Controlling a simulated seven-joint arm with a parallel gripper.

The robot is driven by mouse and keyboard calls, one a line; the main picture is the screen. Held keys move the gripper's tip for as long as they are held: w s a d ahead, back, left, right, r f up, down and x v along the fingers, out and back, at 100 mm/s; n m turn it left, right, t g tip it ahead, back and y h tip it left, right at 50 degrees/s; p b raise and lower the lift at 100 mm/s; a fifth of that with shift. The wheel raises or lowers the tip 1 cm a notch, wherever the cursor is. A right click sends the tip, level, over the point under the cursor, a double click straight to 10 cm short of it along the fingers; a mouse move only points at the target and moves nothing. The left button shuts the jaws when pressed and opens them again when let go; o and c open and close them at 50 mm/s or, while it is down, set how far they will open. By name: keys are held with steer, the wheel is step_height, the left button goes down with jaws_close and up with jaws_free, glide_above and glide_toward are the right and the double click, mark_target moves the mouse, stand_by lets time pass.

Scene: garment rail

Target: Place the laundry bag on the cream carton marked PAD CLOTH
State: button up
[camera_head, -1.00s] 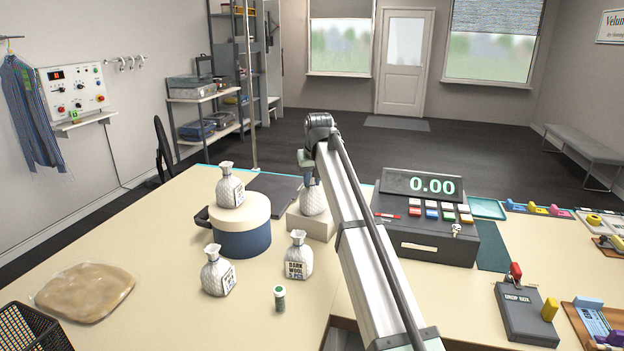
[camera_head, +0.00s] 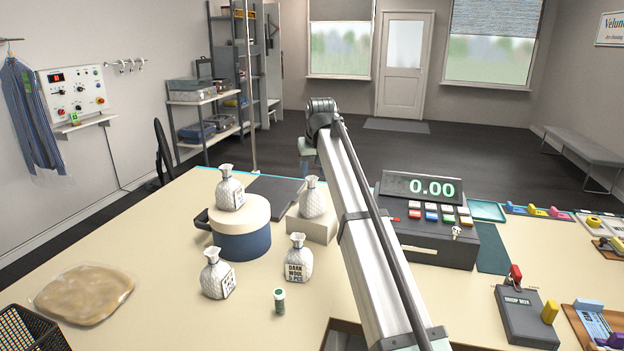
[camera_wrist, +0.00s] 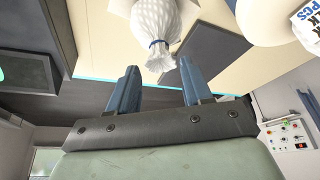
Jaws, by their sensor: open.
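A white quilted laundry bag (camera_head: 312,201) stands upright on the cream carton (camera_head: 309,227) beside the register. No marking on the carton is readable from here. My gripper (camera_head: 307,172) is open and empty above and slightly left of this bag, apart from it. In the wrist view the bag (camera_wrist: 155,38) with its blue neck tie lies just beyond the spread fingertips (camera_wrist: 157,70). Similar bags stand on the cream-lidded blue pot (camera_head: 230,192) and on the counter, one at the left (camera_head: 215,275) and one marked DARK WOOL (camera_head: 298,262).
The cash register (camera_head: 430,225) stands right of my arm. A small green-lidded jar (camera_head: 279,301), a wrapped flat tan bundle (camera_head: 83,294) and a black basket (camera_head: 30,330) are on the counter. A dark mat (camera_head: 272,190) lies behind the pot.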

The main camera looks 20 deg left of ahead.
steer(key=v, duration=0.7)
steer(key=shift+f, duration=0.1)
